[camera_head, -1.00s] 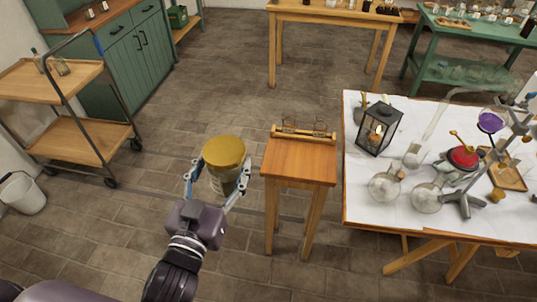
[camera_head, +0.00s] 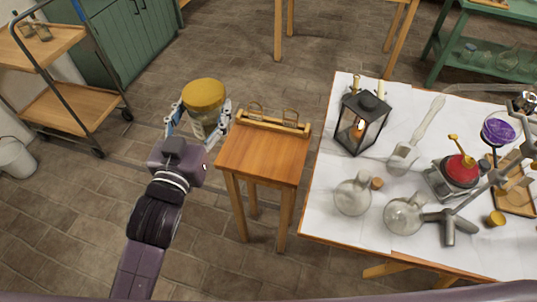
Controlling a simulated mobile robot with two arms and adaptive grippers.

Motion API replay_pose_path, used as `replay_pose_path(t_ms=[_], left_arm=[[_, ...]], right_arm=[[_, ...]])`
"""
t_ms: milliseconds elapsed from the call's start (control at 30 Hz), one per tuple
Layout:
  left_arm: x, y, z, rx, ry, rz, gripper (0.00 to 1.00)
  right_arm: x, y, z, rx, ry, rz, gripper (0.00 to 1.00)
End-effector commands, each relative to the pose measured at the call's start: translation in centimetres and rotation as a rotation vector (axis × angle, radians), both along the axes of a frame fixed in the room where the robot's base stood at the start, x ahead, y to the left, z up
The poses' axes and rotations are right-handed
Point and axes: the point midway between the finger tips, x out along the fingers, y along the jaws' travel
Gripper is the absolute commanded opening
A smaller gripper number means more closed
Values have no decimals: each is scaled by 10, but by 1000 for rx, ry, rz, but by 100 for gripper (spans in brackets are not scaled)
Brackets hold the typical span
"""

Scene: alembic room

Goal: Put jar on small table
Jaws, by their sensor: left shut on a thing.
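The jar (camera_head: 207,122) is clear glass with a yellow-gold lid (camera_head: 204,95). My left gripper (camera_head: 200,127) is shut around the jar's body and holds it upright in the air. The small table (camera_head: 262,160) is a square wooden stand just right of the jar. The jar is beside the table's left edge, apart from its top as far as I can tell. A low wooden rack with round metal rings (camera_head: 273,120) stands along the table's back edge; the front of the top is bare. My right gripper is out of view.
A big white-covered table (camera_head: 330,215) stands close on the right, with a black lantern (camera_head: 362,122), round flasks (camera_head: 353,195) and a red-topped device (camera_head: 461,168). A wheeled cart (camera_head: 62,106) and a bucket (camera_head: 15,157) are at the left. The floor between is clear.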

Motion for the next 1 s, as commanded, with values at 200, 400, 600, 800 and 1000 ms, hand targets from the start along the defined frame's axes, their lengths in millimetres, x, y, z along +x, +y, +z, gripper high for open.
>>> replay_pose_path(t_ms=[200, 400, 600, 800, 1000], left_arm=[[46, -43, -3, 4, -10, -136, 27], [78, -75, 1, 3, -7, -242, 27], [94, -91, 6, 0, -3, -299, 27], [98, -94, -11, -2, 6, -311, 27], [97, -93, -64, -2, 7, -311, 27]], right_arm=[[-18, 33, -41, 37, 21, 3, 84], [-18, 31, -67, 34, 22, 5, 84], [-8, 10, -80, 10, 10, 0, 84], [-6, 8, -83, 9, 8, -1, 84], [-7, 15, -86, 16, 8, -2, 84]])
